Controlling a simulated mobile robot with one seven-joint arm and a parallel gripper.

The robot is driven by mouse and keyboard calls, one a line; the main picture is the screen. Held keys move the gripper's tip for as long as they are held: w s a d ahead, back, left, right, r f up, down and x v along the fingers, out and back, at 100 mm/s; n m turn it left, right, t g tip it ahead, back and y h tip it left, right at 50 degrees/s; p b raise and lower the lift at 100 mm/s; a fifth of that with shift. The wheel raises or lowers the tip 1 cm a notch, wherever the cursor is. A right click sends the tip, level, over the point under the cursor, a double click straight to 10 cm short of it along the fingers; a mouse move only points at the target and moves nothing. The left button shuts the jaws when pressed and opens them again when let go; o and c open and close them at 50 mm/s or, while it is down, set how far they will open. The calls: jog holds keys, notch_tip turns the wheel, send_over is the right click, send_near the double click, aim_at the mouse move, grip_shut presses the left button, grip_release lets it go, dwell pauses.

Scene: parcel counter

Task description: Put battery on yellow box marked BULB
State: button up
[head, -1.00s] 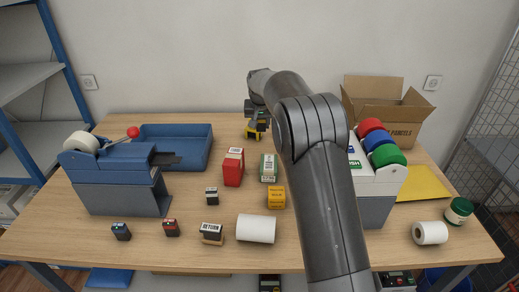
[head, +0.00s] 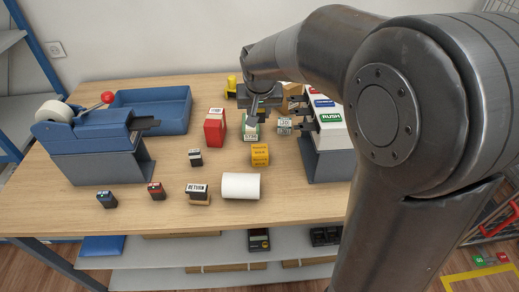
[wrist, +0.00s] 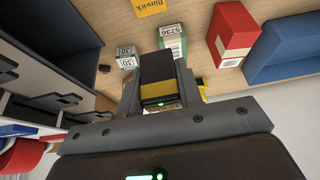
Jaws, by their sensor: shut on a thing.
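My gripper (wrist: 158,72) is shut on a dark block with a yellow band, the battery (wrist: 159,88), held between its fingers in the wrist view. In the head view my gripper (head: 258,104) hangs over the back middle of the counter, behind and above the green-and-white box; the battery is not clear there. A yellow box (head: 260,155) stands upright in front of that box, apart from my gripper, its top bare. Its lettering is too small to read in the head view. A yellow box (wrist: 155,6) also shows at the top of the wrist view, partly cut off.
A red box (head: 215,128), the green-and-white box (head: 250,132) and a grey-white box (head: 284,126) stand close to the yellow box. A white roll (head: 240,187) lies in front. A blue tray (head: 165,110) is at the back left. The front right counter is hidden by my arm.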

aim_at(259, 146)
jog(key=shift+s+f, duration=0.1)
jog(key=shift+s, duration=0.35)
notch_tip(259, 146, down, 10)
jog(key=shift+s+d+r, duration=0.1)
jog(key=o, duration=1)
jog(key=shift+f, duration=0.2)
jog(key=shift+r, duration=0.15)
